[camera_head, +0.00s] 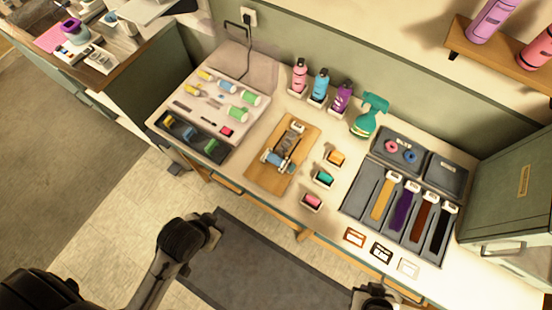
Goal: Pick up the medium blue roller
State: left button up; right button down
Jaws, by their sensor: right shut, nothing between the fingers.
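A light blue roller (281,161) lies across the lower part of a metal-and-brown fixture on the wooden board (263,182); the small parts there are hard to tell apart. A dark tray (225,152) at the left holds a blue piece (188,133) between a yellow and a green one. My right gripper (374,294) shows at the bottom edge, in front of the counter and well away from both blue items. It is shut and empty, partly cut off by the frame. My left arm (186,243) comes in at lower left; its fingers cannot be made out.
A pale tray (222,106) holds several yellow and green rollers. Bottles (319,87) and a teal spray bottle (368,116) stand at the back. Small coloured blocks (323,178) sit right of the board. A grey swatch tray (361,187) and green cabinet (514,185) are at right.

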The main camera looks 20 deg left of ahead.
jog(key=c, duration=0.9)
grip_release()
jog(key=shift+a, duration=0.1)
jog(key=shift+o, duration=1.1)
jog(key=shift+w, duration=0.1)
